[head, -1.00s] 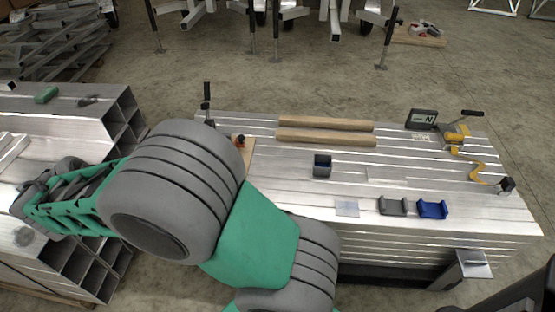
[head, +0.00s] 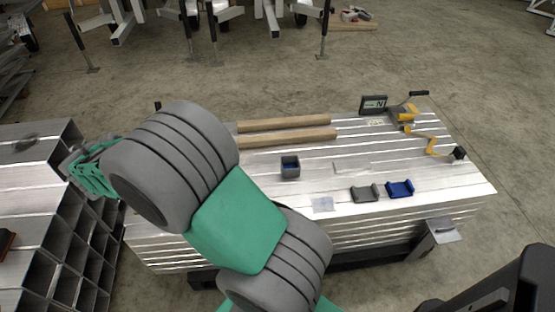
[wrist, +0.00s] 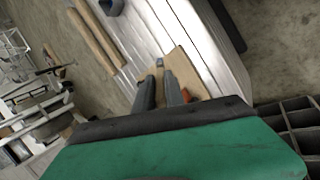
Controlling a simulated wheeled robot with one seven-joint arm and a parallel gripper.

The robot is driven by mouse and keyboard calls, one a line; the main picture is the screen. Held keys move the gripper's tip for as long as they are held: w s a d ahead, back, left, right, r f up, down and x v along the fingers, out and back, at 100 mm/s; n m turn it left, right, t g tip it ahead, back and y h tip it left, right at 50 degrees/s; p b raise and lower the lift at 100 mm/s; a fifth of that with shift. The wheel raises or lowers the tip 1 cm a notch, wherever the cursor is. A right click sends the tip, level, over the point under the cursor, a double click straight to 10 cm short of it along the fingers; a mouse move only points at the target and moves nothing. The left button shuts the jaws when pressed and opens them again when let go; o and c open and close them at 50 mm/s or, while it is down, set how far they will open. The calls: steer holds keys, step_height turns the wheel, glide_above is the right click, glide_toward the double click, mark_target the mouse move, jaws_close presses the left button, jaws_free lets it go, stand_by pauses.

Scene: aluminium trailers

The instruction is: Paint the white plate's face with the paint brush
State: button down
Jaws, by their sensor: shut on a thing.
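In the wrist view my gripper (wrist: 160,84) has its two dark fingers close together above a wooden board (wrist: 186,62). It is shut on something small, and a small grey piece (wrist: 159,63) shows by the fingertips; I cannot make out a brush. In the head view my arm hides the gripper. A pale, flat rectangle (head: 351,168) that looks like the white plate lies on the metal stack, barely distinct from it. A dark cup with blue inside (head: 290,169) stands left of it; the cup also shows at the top of the wrist view (wrist: 112,6).
A bluish-white square (head: 323,204), a grey cradle (head: 364,193) and a blue cradle (head: 399,189) lie along the near edge of the metal stack (head: 440,188). Two wooden bars (head: 285,138) lie behind. A dark display (head: 373,105) and yellow tool (head: 404,114) stand at back right.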

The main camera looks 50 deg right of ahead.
steer(key=s+d+f+m+g+y+p, duration=0.15)
steer(key=s+d, duration=0.25)
steer(key=d, duration=0.4)
steer(key=s+d+m+g+h+p, duration=0.1)
steer(key=s+d+m+p, duration=0.1)
steer(key=s+d, duration=0.5)
steer(key=s+d+f+m+g+y+p, duration=0.25)
steer(key=s+d+m+p, duration=0.2)
steer(key=s+d, duration=0.95)
steer(key=shift+t, duration=0.5)
steer(key=f+b, duration=0.4)
steer(key=shift+s+a+f, duration=0.35)
steer(key=shift+s+f, duration=0.05)
